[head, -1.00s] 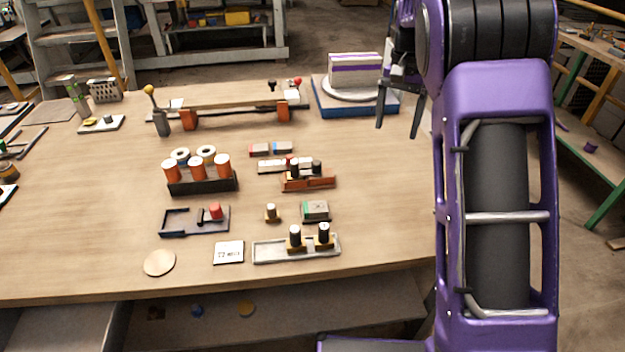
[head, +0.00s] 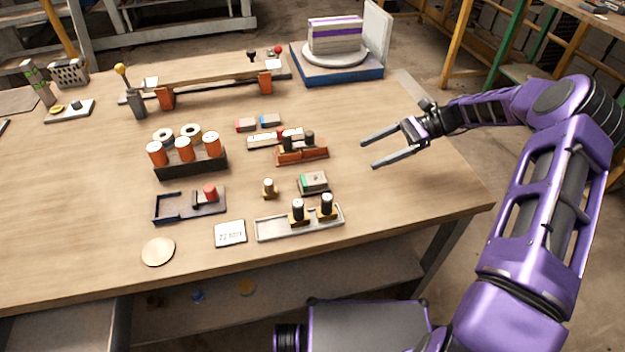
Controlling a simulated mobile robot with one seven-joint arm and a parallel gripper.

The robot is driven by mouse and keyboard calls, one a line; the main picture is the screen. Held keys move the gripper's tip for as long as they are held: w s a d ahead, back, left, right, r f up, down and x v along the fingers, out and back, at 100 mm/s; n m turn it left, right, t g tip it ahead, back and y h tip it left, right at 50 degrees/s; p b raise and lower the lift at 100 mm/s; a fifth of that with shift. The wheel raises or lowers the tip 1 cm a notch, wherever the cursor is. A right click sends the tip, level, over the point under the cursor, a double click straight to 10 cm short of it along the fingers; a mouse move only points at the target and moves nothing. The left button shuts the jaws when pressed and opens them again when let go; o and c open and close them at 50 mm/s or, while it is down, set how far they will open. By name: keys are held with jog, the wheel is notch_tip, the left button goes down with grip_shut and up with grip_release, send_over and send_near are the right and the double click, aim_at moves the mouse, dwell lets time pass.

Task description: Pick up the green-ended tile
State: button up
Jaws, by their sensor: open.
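The green-ended tile (head: 313,182) lies flat on the workbench, right of the middle of the small objects. It is a small grey block with a green end on its left. My gripper (head: 367,155) is open and empty, with its two long fingers pointing left. It is up and to the right of the tile and apart from it. I cannot tell how high it is above the bench.
A light tray (head: 262,229) with two black-topped pegs stands just in front of the tile. A small brass peg (head: 269,188) stands left of it. A reddish-brown holder (head: 301,153) is behind it. The bench (head: 420,195) is bare to the right.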

send_near(316, 178)
jog(key=x, duration=0.3)
jog(key=shift+w+a+f, duration=0.1)
jog(key=shift+a+f, duration=0.25)
jog(key=shift+f, duration=0.05)
jog(key=shift+r+x, duration=0.2)
jog(key=shift+x, duration=2.4)
grip_shut()
